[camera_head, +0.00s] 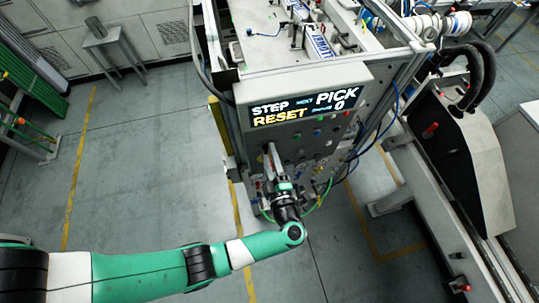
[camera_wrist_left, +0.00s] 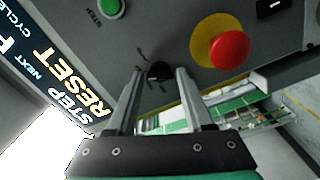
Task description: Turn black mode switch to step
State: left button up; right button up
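The black mode switch (camera_wrist_left: 159,71) shows in the left wrist view on the grey control panel, with small marks around it. It lies between the two fingertips of my left gripper (camera_wrist_left: 159,77), which are apart on either side of it. I cannot tell whether they touch it. In the head view my left gripper (camera_head: 271,157) is in front of the control panel (camera_head: 310,150), below the display, and hides the switch there. My right gripper is not in view.
A red mushroom button (camera_wrist_left: 229,49) on a yellow base sits right of the switch. A green button (camera_wrist_left: 111,8) labelled STEP is upper left. The display (camera_head: 305,106) reads STEP, NEXT, PICK, RESET and 0.

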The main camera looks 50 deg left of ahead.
pick_arm(q)
jog(key=shift+o, duration=1.2)
jog(key=shift+d, duration=0.1)
jog(key=b+v, duration=0.2)
jog(key=v, duration=0.9)
jog(key=shift+s+d+b, duration=0.15)
jog(key=shift+s+b, duration=0.05)
jog(key=shift+b, duration=0.1)
jog(key=shift+w+r, duration=0.1)
